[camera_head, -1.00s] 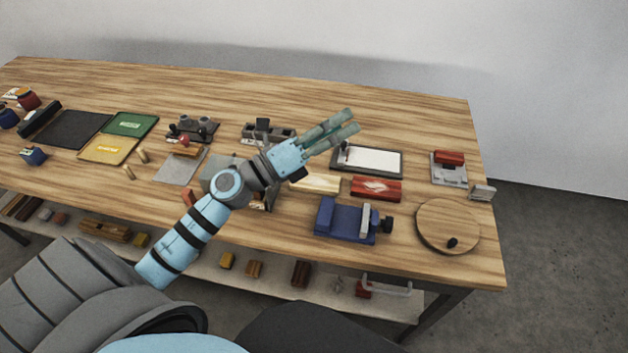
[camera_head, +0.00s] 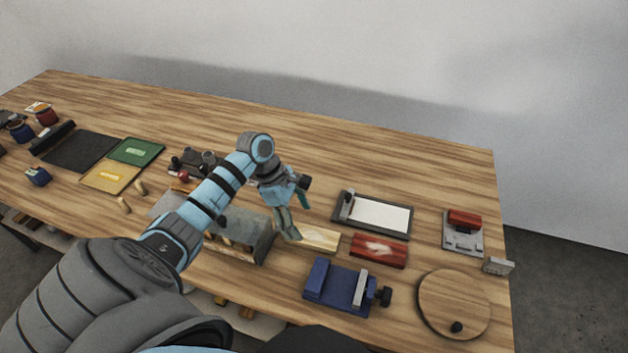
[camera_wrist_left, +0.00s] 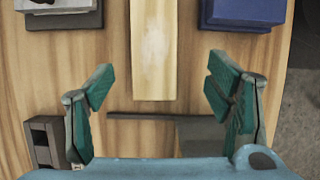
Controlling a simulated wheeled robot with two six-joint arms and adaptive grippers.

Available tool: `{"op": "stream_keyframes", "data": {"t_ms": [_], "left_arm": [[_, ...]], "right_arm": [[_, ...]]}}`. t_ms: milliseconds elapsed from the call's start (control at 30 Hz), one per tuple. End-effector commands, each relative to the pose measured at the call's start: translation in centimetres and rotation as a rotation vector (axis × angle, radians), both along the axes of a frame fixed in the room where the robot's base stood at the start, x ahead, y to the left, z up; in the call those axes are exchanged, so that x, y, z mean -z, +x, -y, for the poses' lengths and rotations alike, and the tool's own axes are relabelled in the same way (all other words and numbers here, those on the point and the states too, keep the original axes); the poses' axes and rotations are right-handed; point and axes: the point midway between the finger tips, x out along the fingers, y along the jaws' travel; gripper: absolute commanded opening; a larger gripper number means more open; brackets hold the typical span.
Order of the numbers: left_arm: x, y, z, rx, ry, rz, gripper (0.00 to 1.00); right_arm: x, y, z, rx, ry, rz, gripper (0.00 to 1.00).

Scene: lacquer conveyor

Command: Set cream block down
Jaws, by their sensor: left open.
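The cream block (camera_head: 320,240) is a pale, flat, long block lying on the wooden table, left of the red block. My left gripper (camera_head: 302,221) points down by the left end of the cream block, jaws open. In the left wrist view the cream block (camera_wrist_left: 153,50) runs from the top edge to the middle, in line with the gap between the two spread green fingers (camera_wrist_left: 161,104). Neither finger touches it there. My right gripper is not in view.
The red block (camera_head: 379,250) lies just right of the cream block. A blue vise (camera_head: 335,285) stands in front, a framed white panel (camera_head: 377,215) behind. A grey open box (camera_head: 258,240) stands to the left, and a round wooden board (camera_head: 452,300) at the right.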

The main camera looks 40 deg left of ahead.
Motion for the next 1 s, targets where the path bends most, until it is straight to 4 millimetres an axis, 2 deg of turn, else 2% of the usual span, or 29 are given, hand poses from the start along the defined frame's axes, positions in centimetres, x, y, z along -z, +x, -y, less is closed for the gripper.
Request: {"op": "stream_keyframes", "data": {"t_ms": [400,600,1000], "left_arm": [[5.9,1.5,2.5,0.002,-0.002,0.001,0.73],[6.2,1.6,2.6,0.004,-0.001,0.002,0.73],[6.2,1.6,2.6,0.004,-0.001,0.002,0.14]], "right_arm": [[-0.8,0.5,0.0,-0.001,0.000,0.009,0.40],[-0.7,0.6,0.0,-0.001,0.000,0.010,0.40],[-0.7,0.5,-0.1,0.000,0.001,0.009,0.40]]}}
